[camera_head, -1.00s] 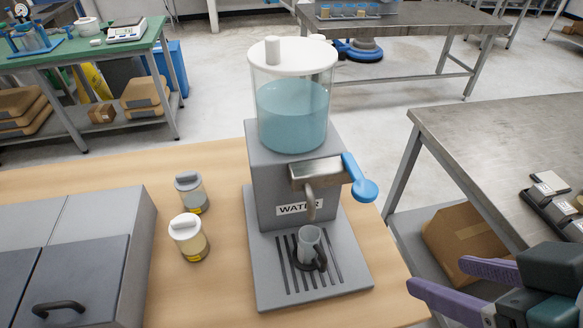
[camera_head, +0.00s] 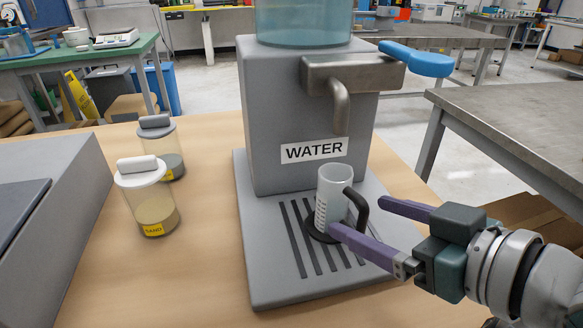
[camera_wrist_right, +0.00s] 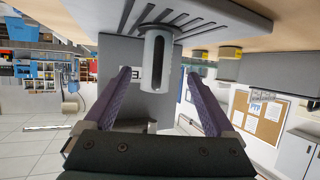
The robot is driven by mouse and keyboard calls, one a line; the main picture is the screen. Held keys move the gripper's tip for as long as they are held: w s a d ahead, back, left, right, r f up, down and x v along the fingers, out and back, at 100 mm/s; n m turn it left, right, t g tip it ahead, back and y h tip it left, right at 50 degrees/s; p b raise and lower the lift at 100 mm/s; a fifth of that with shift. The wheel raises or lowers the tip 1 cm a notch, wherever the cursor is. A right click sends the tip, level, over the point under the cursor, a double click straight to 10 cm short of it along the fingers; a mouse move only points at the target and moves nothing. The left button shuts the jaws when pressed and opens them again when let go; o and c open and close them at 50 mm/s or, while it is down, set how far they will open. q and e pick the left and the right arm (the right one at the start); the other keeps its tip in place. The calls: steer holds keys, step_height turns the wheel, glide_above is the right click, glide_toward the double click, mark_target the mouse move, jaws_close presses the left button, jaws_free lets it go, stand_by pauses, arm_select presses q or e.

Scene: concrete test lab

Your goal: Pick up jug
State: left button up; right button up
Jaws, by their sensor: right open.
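A small translucent jug (camera_head: 332,190) with measuring marks, a dark base and a black handle stands upright on the slotted drip tray of the water dispenser, below its spout. The handle faces right, towards my right gripper (camera_head: 358,216). That gripper is open, with its purple fingers spread beside the handle; the nearer finger overlaps the jug's lower part in the picture. In the right wrist view, the jug (camera_wrist_right: 158,62) shows between the open fingers (camera_wrist_right: 159,76), apart from both. I cannot tell whether the jug holds anything. My left gripper is not in view.
The grey water dispenser (camera_head: 270,120) rises behind the jug, with a metal spout (camera_head: 341,108) and a blue lever (camera_head: 417,60). Two lidded containers (camera_head: 152,205) stand to the left on the wooden table (camera_head: 190,270). A metal table (camera_head: 520,115) stands at the right.

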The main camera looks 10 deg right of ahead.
mark_target(344, 206)
steer(key=b+x, duration=0.2)
steer(key=x, duration=0.6)
steer(key=shift+d, duration=0.2)
steer(key=shift+c, duration=0.2)
steer(key=c, duration=1.4)
